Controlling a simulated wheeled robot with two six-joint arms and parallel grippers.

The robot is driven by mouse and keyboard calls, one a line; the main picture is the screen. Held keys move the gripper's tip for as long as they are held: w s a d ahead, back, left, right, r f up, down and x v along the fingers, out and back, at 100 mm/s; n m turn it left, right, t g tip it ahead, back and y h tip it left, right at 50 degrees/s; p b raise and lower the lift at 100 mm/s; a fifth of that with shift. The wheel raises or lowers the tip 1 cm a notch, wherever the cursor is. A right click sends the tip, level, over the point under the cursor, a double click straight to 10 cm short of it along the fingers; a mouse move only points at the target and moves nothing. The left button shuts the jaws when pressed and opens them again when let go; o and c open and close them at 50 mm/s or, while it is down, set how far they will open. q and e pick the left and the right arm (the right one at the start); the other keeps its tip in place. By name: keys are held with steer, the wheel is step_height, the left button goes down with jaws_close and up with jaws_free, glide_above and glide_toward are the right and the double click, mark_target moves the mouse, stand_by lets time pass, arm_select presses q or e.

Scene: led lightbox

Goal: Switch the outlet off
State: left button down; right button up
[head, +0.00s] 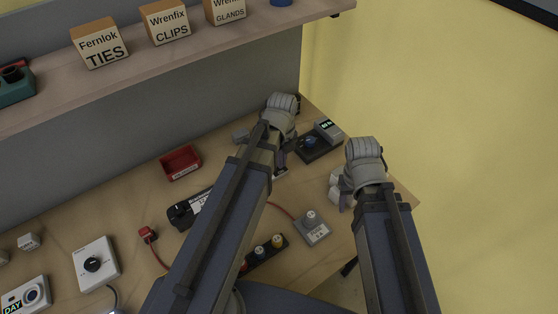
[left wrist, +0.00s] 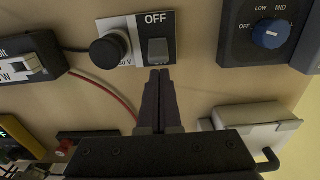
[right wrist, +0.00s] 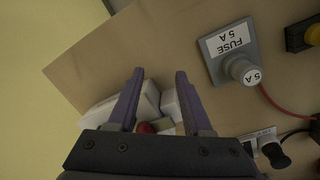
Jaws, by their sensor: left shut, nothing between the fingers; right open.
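The outlet (left wrist: 137,25) is a black-and-white plate in the left wrist view, with a black plug (left wrist: 110,48) on its left half. A grey rocker switch (left wrist: 158,50) sits on its right half below the word OFF. My left gripper (left wrist: 159,76) is shut and empty, its tips at the switch's near edge; whether they touch I cannot tell. In the head view my left gripper (head: 281,158) mostly covers the outlet. The outlet's plug also shows at the lower right of the right wrist view (right wrist: 275,155). My right gripper (right wrist: 159,72) is open and empty, above a white object (right wrist: 150,100).
A dial box with a blue knob (left wrist: 271,34) stands right of the outlet. A grey fuse block (head: 312,229) with a red cable lies nearer the front. A red tray (head: 181,163) is to the left. A shelf (head: 140,72) with labelled boxes overhangs the back.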

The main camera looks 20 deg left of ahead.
arm_select(q)
steer(key=shift+w+a, duration=0.1)
stand_by(0.5)
steer(key=shift+w+a, duration=0.65)
steer(key=shift+a, duration=0.15)
steer(key=shift+s+d, duration=0.1)
steer(key=shift+s, duration=0.05)
steer(key=shift+s+d, duration=0.3)
steer(key=shift+d, duration=0.1)
step_height(320, 180, up, 7)
steer(key=p, duration=0.7)
arm_select(e)
step_height(320, 180, up, 7)
